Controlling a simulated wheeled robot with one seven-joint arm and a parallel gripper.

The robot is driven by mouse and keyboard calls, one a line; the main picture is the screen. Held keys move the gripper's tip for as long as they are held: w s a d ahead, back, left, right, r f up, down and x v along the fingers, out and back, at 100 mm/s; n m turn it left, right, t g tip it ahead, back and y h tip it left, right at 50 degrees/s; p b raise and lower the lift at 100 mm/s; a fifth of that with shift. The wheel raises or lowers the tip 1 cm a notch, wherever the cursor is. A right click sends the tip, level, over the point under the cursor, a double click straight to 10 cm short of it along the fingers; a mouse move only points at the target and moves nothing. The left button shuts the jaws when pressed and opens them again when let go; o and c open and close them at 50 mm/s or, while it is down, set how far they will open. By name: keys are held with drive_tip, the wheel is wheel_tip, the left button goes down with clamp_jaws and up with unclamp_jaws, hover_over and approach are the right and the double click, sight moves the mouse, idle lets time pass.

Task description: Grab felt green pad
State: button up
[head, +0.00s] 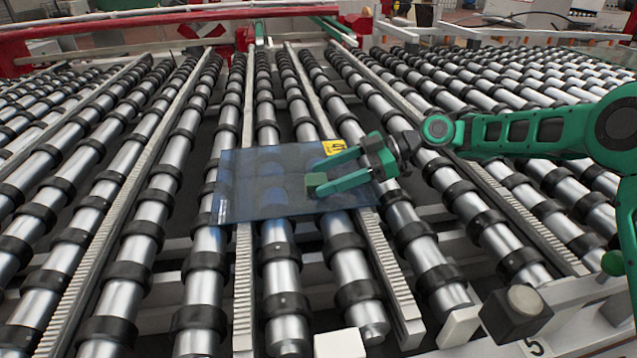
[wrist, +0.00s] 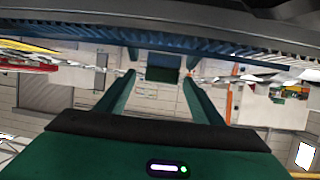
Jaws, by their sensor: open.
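The felt green pad (head: 316,180) is a small olive-green block by a blue-tinted glass sheet (head: 255,195) in the head view. In the wrist view the pad (wrist: 162,75) is a dark green square between the fingertips, with a gap showing on each side. My gripper (head: 319,178) reaches in from the right with its two green fingers apart, one on either side of the pad. The fingers also show open in the wrist view (wrist: 162,62). I cannot tell whether either finger touches the pad.
The glass lies over a wide bed of metal rollers (head: 140,240) with black rings and toothed rails between them. A yellow label (head: 334,147) is on the glass near its back right corner. A red frame beam (head: 170,22) crosses the back.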

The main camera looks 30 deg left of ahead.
drive_tip(key=c, duration=1.1)
drive_tip(key=shift+r, duration=0.15)
